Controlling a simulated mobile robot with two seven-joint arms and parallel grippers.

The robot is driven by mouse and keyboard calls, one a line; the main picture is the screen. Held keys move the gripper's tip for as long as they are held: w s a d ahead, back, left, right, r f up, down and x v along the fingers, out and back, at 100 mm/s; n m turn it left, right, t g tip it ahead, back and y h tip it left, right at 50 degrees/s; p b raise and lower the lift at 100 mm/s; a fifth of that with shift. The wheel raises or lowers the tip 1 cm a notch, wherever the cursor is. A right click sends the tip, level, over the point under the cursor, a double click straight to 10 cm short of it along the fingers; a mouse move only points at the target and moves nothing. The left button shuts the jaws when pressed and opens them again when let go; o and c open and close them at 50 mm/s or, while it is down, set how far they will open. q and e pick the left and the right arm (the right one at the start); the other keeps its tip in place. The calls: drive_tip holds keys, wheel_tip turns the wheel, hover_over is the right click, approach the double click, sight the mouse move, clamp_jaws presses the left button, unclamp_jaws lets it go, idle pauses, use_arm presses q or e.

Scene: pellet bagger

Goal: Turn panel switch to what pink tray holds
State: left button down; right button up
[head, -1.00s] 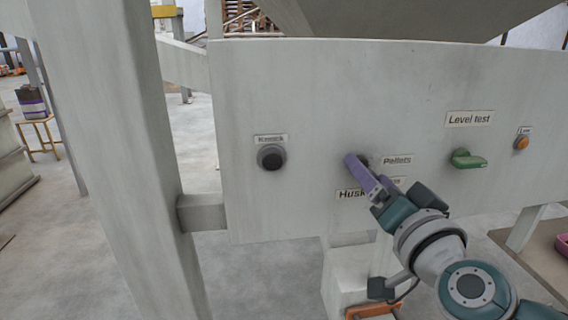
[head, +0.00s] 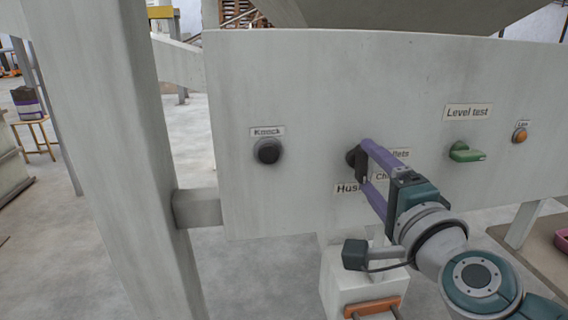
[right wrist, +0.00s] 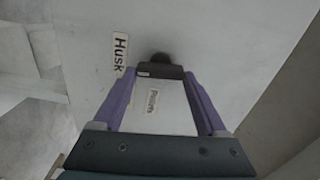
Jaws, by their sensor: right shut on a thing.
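The panel switch (head: 359,163) is a dark knob on the grey panel (head: 310,90), among labels reading Husk (head: 347,188), Pellets (head: 401,154) and a partly covered one starting "Ch" (head: 382,177). My right gripper (head: 366,166) has its purple fingers shut on the knob, one above the other. In the right wrist view the knob's bar (right wrist: 160,71) spans between the fingertips; a small pale mark shows on its end nearest the Husk label (right wrist: 119,54). The pink tray (head: 562,245) is cut by the head view's right edge; its contents are hidden. My left gripper is not in view.
A black Knock button (head: 267,151) is left of the switch. A green Level test handle (head: 467,153) and an orange lamp (head: 520,136) are to the right. A thick grey post (head: 110,150) stands at the left.

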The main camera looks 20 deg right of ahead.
drive_tip(key=shift+m, duration=0.5)
drive_tip(key=o, duration=1.3)
drive_tip(key=v, duration=1)
